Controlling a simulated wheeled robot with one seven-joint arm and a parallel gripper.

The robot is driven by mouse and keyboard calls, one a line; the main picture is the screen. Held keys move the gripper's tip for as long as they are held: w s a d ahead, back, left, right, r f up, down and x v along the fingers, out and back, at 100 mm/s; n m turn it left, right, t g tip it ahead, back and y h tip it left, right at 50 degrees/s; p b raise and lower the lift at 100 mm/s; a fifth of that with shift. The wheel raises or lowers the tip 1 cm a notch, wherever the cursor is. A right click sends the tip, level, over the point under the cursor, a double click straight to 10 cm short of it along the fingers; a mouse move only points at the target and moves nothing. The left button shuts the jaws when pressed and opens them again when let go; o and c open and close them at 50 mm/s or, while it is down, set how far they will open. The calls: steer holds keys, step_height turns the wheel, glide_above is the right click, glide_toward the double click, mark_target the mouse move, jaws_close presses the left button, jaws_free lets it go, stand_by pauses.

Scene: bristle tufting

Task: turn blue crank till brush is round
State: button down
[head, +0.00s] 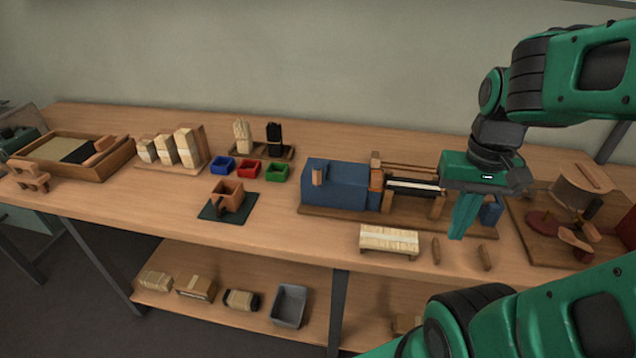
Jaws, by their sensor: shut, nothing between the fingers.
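The machine (395,220) on the bench has a large blue housing (340,187) at its left. A dark and white strip (412,187), perhaps the brush, lies between its wooden posts. I cannot make out whether it is round. A small blue part (491,212), perhaps the crank, shows at the machine's right end, partly hidden behind my gripper. My green gripper (458,236) points down in front of the machine's right end, shut and empty. I cannot tell whether it touches the blue part.
A pale bristle block (389,240) and two small wooden pegs (436,251) lie at the front edge. A round-table fixture (560,222) stands close at right. Blue (222,165), red (249,167) and green (277,172) bins stand left.

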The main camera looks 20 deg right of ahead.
steer(key=c, duration=2.1)
jaws_free()
steer(key=shift+s+r, duration=0.15)
steer(key=shift+s, duration=0.1)
steer(key=o, duration=0.5)
steer(key=shift+s+r, duration=0.1)
steer(key=shift+r, duration=0.25)
step_height(320, 180, up, 8)
steer(key=m+t+h, duration=0.1)
steer(key=m+h, duration=0.4)
steer(key=m, duration=0.4)
glide_above(316, 166)
steer(key=a, duration=0.4)
steer(key=shift+y, duration=0.3)
steer(key=x, duration=1.1)
steer(key=shift+s+d, duration=0.25)
steer(key=shift+s, duration=0.1)
steer(key=shift+c, duration=0.3)
